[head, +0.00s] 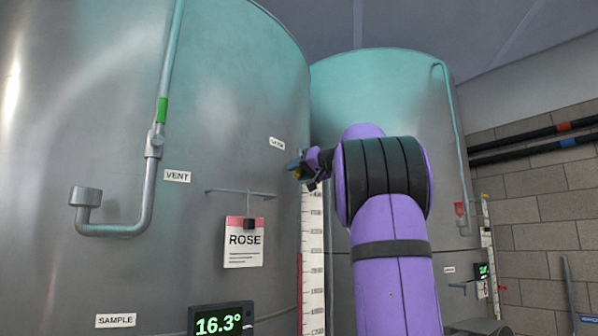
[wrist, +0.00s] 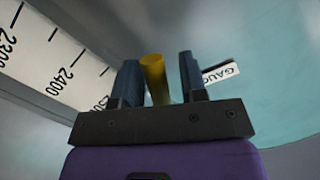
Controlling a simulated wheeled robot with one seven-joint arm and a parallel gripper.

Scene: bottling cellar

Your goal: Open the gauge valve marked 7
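A yellow valve handle (wrist: 153,76) stands between my gripper's fingers (wrist: 160,80) in the wrist view. The left finger is close beside it, and a gap shows at the right finger, so the gripper is open around the handle. A white label (wrist: 221,72) beginning "GAUG" is just right of the fingers, partly cut off by the right finger. In the head view my gripper (head: 298,168) is at the right side of the left tank, below a small white label (head: 277,143). A bit of yellow shows at the fingers. I cannot read a number 7 in either view.
A measuring scale (head: 313,255) runs down the left tank (head: 240,90) below my gripper; it also shows in the wrist view (wrist: 62,62). A vent pipe (head: 150,180), a ROSE tag (head: 243,248) and a 16.3° display (head: 221,322) are farther left. A second tank (head: 385,80) stands behind my arm.

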